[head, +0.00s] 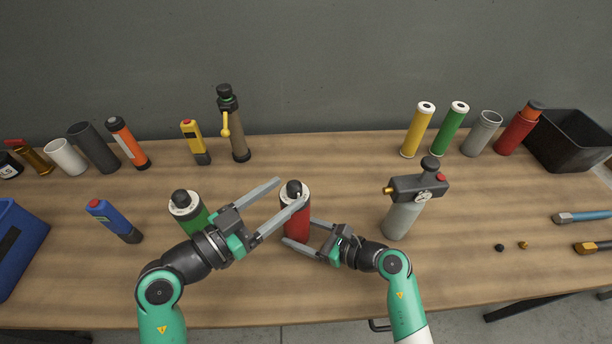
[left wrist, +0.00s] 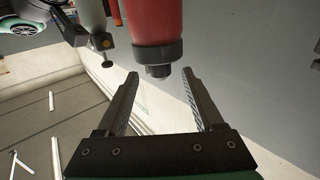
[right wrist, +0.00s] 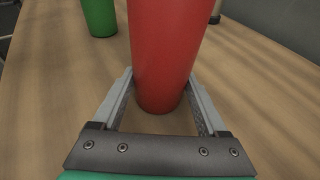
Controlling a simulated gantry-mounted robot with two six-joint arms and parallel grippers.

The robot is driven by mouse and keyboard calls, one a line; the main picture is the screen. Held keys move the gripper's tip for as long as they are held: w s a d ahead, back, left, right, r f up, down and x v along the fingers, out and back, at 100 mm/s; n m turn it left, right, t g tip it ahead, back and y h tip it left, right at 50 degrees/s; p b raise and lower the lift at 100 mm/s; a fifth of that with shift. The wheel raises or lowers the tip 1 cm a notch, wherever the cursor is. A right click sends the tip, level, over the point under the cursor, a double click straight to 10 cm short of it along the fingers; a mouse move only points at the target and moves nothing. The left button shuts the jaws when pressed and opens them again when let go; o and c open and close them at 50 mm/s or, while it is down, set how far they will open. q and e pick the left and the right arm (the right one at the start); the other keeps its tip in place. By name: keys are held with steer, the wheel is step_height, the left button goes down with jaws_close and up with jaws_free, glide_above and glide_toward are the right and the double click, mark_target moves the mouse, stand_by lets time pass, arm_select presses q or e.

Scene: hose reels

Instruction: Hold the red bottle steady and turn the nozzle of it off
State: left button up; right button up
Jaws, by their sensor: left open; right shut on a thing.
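The red bottle (head: 297,219) stands upright on the table, with a pale collar and a dark nozzle (head: 294,189) on top. My right gripper (head: 300,233) is shut on the lower part of its body; the right wrist view shows the red body (right wrist: 165,50) between the fingers. My left gripper (head: 291,190) is open at the height of the nozzle, one finger behind it and one in front. In the left wrist view the nozzle (left wrist: 158,71) lies between and just beyond the open fingertips, apart from both.
A green bottle (head: 187,212) stands close to the left, partly behind my left arm. A grey sprayer (head: 403,214) stands to the right. Several tubes line the back, and a black bin (head: 568,142) is at the far right. A blue bin (head: 14,240) is at the left edge.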

mark_target(300, 182)
arm_select(q)
steer(key=x, duration=0.7)
jaws_close()
